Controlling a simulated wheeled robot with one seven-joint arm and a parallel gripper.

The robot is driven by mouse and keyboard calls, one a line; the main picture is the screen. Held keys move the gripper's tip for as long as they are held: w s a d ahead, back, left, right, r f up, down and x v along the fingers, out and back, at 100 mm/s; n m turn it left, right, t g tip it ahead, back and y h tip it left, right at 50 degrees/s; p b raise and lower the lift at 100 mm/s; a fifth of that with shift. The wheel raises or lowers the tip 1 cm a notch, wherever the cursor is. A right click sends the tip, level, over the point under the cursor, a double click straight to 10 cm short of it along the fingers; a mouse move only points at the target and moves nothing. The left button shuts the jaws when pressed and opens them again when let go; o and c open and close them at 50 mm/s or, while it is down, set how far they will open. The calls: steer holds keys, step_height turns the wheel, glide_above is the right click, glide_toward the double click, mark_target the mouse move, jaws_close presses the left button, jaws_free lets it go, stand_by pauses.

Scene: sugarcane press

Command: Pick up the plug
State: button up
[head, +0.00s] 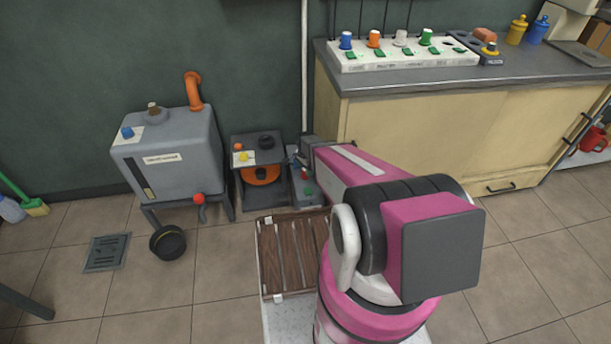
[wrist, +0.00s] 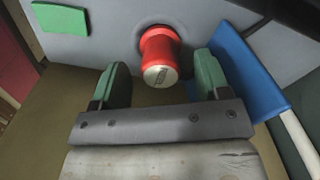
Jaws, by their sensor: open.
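A red plug (wrist: 160,55) with a pale, marked end face sticks out of a grey surface in the wrist view. My gripper (wrist: 163,78) is open, with one green finger on each side of the plug's outer end. Gaps show between the plug and both fingers, and I cannot tell how deep it lies between them. In the head view my pink arm reaches towards a small grey box (head: 304,193) by the wall; my fingers are not clear there. A small red part also shows on the grey tank's outlet (head: 199,198); I cannot tell whether it is the same plug.
In the wrist view a green patch (wrist: 60,19) is left of the plug and a blue panel (wrist: 246,75) close on the right. The head view shows a grey tank (head: 178,165), black bowl (head: 168,243), slatted wooden rack (head: 278,262) and counter (head: 400,84). Tiled floor is clear at right.

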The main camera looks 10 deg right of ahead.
step_height(320, 180, down, 2)
steer(key=shift+f, duration=0.2)
steer(key=c, duration=1)
steer(key=shift+c, duration=0.2)
steer(key=shift+r, duration=0.1)
